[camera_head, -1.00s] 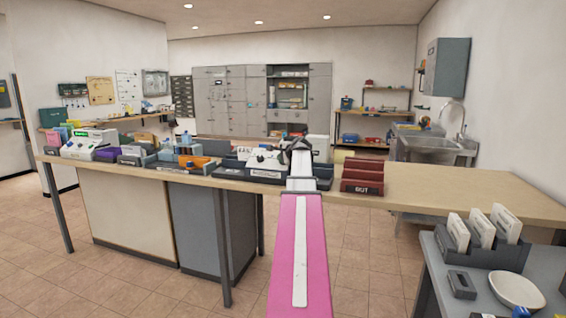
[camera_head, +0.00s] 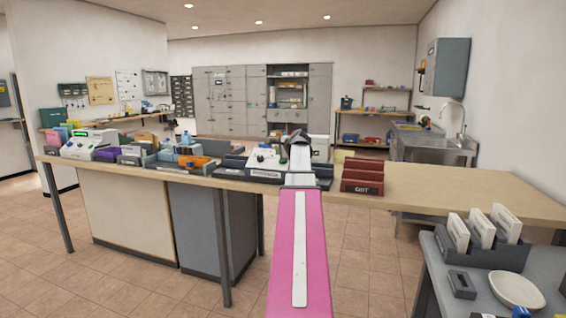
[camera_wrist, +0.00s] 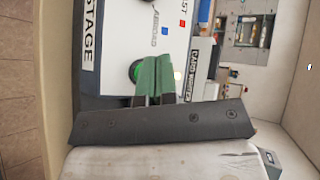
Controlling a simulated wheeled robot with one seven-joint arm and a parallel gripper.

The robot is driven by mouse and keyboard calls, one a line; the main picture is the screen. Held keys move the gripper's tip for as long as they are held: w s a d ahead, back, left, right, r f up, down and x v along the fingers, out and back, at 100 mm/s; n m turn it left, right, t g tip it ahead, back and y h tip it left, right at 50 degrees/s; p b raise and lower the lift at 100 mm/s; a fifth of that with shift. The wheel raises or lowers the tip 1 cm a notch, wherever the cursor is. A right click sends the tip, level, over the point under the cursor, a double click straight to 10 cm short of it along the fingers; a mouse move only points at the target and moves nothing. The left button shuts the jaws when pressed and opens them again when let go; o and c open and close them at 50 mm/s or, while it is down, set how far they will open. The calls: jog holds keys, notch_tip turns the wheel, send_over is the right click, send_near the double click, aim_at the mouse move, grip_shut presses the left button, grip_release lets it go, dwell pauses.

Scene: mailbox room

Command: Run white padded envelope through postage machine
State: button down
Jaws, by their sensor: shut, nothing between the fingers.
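The postage machine (camera_head: 265,174) stands on the long counter, a white body with a dark base. In the wrist view its white casing (camera_wrist: 112,55) fills the left and middle, with sideways lettering. A round green button (camera_wrist: 134,71) sits on it, partly hidden by my fingers. My gripper (camera_wrist: 158,62) is shut and empty, its green fingertips together beside the button. I cannot tell whether they touch it. In the head view my gripper is hidden behind my arm's end at the machine. I cannot make out the white padded envelope with certainty in either view.
A dark red tray marked OUT (camera_head: 362,178) stands right of the machine. The counter's right part is clear. A grey side table (camera_head: 450,308) holds a rack of white items and a bowl (camera_head: 517,289).

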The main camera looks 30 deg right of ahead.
jog(key=shift+s+a+r, duration=0.25)
jog(key=shift+a+r, duration=0.05)
jog(key=shift+r, duration=0.25)
jog(key=shift+s+a+r, duration=0.2)
jog(key=shift+a+r, duration=0.05)
jog(key=shift+r, duration=0.25)
jog(key=s+a+f+n+g+y, duration=0.1)
jog(key=s+a+f+n+g, duration=0.15)
jog(key=a+f, duration=0.65)
jog(key=s+a+f+n+g, duration=0.15)
jog(key=a+f+n, duration=0.25)
jog(key=a+f, duration=0.5)
jog(key=s+a+f+n+g+y, duration=0.1)
jog(key=a+f+n+g, duration=0.15)
jog(key=a+f, duration=0.65)
jog(key=s+a+f+n+g+h, duration=0.2)
jog(key=s+a+f+n+g, duration=0.4)
jog(key=s+a+f+n, duration=0.4)
jog(key=s+a+f, duration=0.6)
jog(key=s+f, duration=0.2)
jog(key=f, duration=0.1)
jog(key=shift+s+f+n, duration=0.2)
jog(key=shift+s+n, duration=0.1)
